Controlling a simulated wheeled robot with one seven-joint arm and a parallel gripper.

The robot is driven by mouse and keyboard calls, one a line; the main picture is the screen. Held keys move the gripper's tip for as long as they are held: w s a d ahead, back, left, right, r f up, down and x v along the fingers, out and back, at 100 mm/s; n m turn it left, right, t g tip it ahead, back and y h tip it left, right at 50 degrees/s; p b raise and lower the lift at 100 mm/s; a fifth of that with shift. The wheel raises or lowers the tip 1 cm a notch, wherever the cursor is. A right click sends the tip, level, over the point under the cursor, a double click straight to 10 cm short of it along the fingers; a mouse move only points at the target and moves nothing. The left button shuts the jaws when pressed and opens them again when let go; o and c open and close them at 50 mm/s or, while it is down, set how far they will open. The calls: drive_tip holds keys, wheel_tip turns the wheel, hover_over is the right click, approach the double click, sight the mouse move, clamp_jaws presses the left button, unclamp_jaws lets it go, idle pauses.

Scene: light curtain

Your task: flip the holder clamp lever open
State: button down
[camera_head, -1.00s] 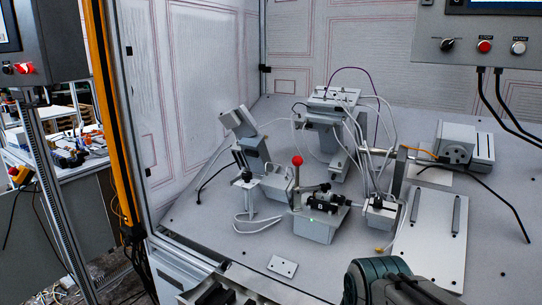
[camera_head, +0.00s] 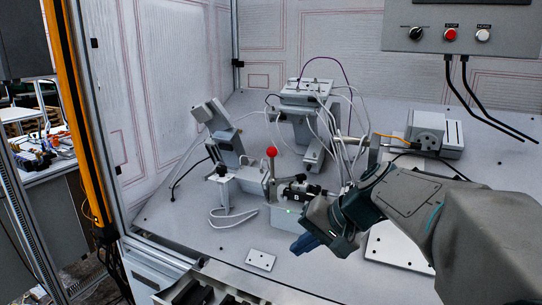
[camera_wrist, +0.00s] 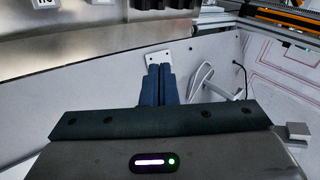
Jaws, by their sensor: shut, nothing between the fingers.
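The holder clamp lever stands upright with a red ball knob (camera_head: 271,152) on top, in the middle of the bench in the head view. It rises from the holder (camera_head: 291,217), a light grey block with a black clamp part (camera_head: 298,191) and a small green light. My arm partly hides the holder's right side. My gripper (camera_head: 300,245) is in front of the holder and to the right of the lever, apart from the knob, its blue fingers pointing down and left. In the wrist view the blue fingers (camera_wrist: 162,84) are together and empty. The lever does not show there.
A small white plate (camera_head: 260,260) lies on the bench left of my gripper. A grey angled device (camera_head: 216,122), a central fixture (camera_head: 305,95) with looping cables and a motor unit (camera_head: 432,130) stand behind. The bench's front left is mostly clear.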

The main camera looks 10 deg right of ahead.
drive_tip(key=w+d+r+m+t+y+b, duration=0.2)
drive_tip(key=w+d+r+t+y, duration=0.2)
drive_tip(key=w+d+r+t, duration=0.3)
drive_tip(key=w+d+r, duration=0.5)
drive_tip(key=w+r, duration=0.2)
drive_tip(key=shift+r+m+t+y, duration=0.15)
drive_tip(key=shift+m+t+y, duration=0.15)
drive_tip(key=shift+y, duration=0.1)
drive_tip(key=s+a+p+x, duration=0.1)
drive_tip(key=x, duration=0.5)
drive_tip(key=s+a+p+x, duration=0.1)
drive_tip(key=x, duration=0.5)
drive_tip(key=shift+w+a+f, duration=0.2)
drive_tip(key=shift+w+f, duration=0.05)
drive_tip(key=shift+f, duration=0.1)
drive_tip(key=shift+a, duration=0.1)
drive_tip(key=shift+a+r+h, duration=0.1)
drive_tip(key=shift+a+h, duration=0.05)
drive_tip(key=shift+h, duration=0.15)
